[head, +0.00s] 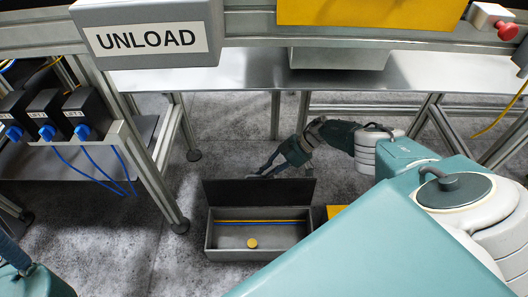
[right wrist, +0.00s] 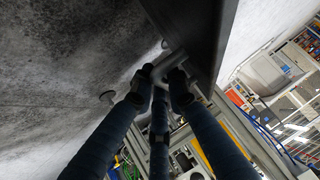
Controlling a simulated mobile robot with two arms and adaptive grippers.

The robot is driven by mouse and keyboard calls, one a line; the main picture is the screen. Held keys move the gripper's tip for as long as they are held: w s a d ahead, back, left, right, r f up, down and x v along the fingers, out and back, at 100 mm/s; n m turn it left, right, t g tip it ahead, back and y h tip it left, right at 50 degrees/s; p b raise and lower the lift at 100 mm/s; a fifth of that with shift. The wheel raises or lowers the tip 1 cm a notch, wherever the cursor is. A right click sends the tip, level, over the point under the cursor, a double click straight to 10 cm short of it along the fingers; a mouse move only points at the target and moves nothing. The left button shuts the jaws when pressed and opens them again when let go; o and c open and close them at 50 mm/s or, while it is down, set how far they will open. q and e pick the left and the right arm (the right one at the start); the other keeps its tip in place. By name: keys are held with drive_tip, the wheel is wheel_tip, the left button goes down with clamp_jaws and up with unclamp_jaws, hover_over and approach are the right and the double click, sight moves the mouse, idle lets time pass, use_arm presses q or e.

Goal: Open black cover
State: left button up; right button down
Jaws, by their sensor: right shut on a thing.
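The black cover (head: 258,192) stands upright along the back edge of a grey box (head: 209,238), and the box is open at the top. My right gripper (head: 266,170) is behind the cover at its upper edge. In the right wrist view, the fingers of my right gripper (right wrist: 163,78) are closed around a grey bar-like handle (right wrist: 170,60) beside the dark panel of the cover (right wrist: 188,25). My left gripper is not in view; only a teal part of my left arm shows at the lower left.
Inside the box lie a round yellow piece (head: 252,243) and a blue and yellow line. A yellow block (head: 335,211) is right of the box. A metal table (head: 220,78) with an UNLOAD sign (head: 150,39) spans the back. Its legs stand behind and left of the box.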

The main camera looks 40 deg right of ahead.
drive_tip(key=shift+s+d+f, duration=0.1)
drive_tip(key=c, duration=1.9)
unclamp_jaws()
drive_tip(key=shift+c, duration=0.2)
drive_tip(key=v, duration=1.2)
